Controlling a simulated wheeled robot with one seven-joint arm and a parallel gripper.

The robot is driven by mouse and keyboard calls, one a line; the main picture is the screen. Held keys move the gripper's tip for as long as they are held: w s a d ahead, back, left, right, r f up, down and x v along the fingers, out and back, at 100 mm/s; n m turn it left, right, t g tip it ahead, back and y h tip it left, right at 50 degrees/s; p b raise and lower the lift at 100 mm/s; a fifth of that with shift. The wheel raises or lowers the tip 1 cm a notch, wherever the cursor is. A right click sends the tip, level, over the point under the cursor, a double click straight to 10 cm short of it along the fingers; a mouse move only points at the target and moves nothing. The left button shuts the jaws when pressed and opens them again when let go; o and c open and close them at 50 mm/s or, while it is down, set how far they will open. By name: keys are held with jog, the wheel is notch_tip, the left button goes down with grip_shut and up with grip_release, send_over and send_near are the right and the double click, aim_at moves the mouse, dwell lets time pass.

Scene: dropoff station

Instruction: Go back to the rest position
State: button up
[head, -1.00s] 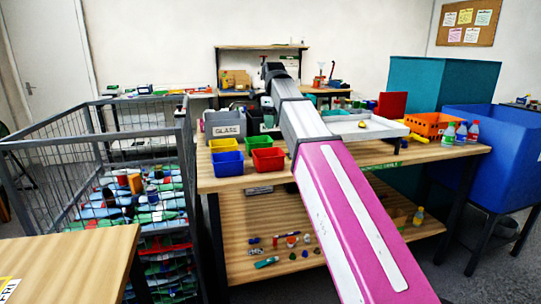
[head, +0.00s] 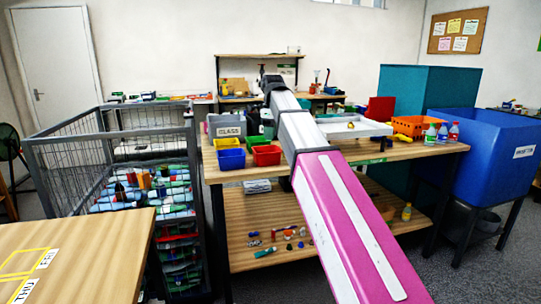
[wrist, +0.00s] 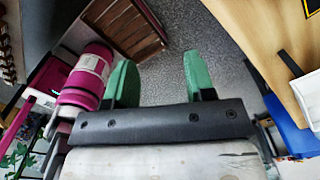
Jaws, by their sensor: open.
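My gripper (wrist: 160,78) shows in the wrist view with its two green fingers apart and nothing between them. Grey floor (wrist: 215,45) lies beyond the fingers. In the head view my magenta and white arm stretches forward over the wooden workbench (head: 400,153). The gripper's fingers cannot be made out there.
A wire cage (head: 75,155) of bottles and cans stands left. A wooden table (head: 95,235) is front left. The bench holds a grey GLASS bin (head: 226,131), small coloured bins, a white tray (head: 375,130) and an orange crate (head: 408,124). A blue bin (head: 485,165) stands right.

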jog(key=s+d+f+n, duration=0.2)
jog(key=d+f+n, duration=0.15)
jog(key=f, duration=0.55)
jog(key=s+d+f+n, duration=0.1)
jog(key=d+f+n, duration=0.25)
jog(key=f, duration=0.55)
jog(key=s+d+f+n, duration=0.2)
jog(key=d+f+n, duration=0.15)
jog(key=f, duration=0.55)
jog(key=s+d+f+n, duration=0.4)
jog(key=s+f+n, duration=0.2)
jog(key=f, duration=0.4)
jog(key=s+d+f+n, duration=0.3)
jog(key=s+f+n, duration=0.3)
jog(key=f, duration=0.4)
jog(key=shift+s+d, duration=0.4)
jog(key=shift+s, duration=0.35)
